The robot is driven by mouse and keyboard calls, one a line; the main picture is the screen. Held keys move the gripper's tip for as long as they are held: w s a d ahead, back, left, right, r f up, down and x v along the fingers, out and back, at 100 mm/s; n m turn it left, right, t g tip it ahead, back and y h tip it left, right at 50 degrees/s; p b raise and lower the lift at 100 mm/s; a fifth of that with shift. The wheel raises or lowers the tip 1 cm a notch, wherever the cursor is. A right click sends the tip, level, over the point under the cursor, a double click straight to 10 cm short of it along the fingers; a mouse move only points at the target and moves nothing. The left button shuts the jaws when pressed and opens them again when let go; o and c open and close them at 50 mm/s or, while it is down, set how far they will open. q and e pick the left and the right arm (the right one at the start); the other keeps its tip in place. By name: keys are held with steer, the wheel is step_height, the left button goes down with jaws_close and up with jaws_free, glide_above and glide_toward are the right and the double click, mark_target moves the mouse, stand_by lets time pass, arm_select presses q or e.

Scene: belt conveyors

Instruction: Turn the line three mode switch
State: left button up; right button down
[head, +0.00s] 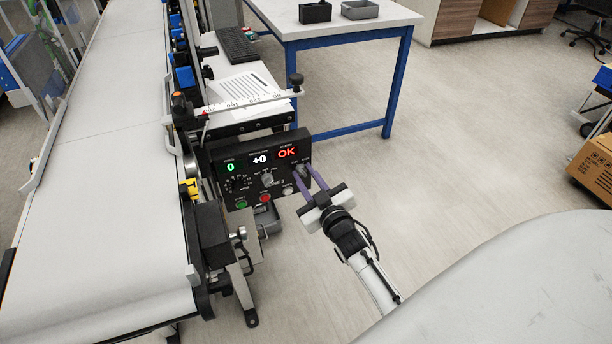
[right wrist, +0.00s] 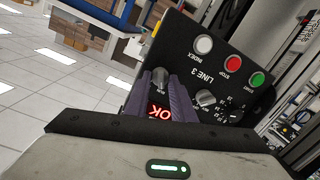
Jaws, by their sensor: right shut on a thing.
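The line three control panel (head: 222,160) is a black box beside the belt, with lit displays reading 0, +0 and OK. In the right wrist view the panel (right wrist: 225,65) shows upside down with its LINE 3 label. My right gripper (head: 304,170) reaches the panel's right end with its purple fingers. In the right wrist view the gripper (right wrist: 162,80) is shut on a grey switch knob (right wrist: 160,75), its fingers on either side. The fingers partly hide the knob and its markings, so its exact setting is unclear. My left gripper is not in view.
A second grey knob (right wrist: 205,98) sits beside the held one. White, red (right wrist: 233,62) and green (right wrist: 257,79) buttons line the panel's edge. The conveyor belt (head: 100,150) runs along the left.

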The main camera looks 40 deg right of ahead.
mark_target(306, 148)
stand_by(0.4)
steer(key=c, duration=1.5)
jaws_free()
step_height(306, 148, up, 10)
steer(key=shift+f+p, duration=0.1)
steer(key=shift+p, duration=0.9)
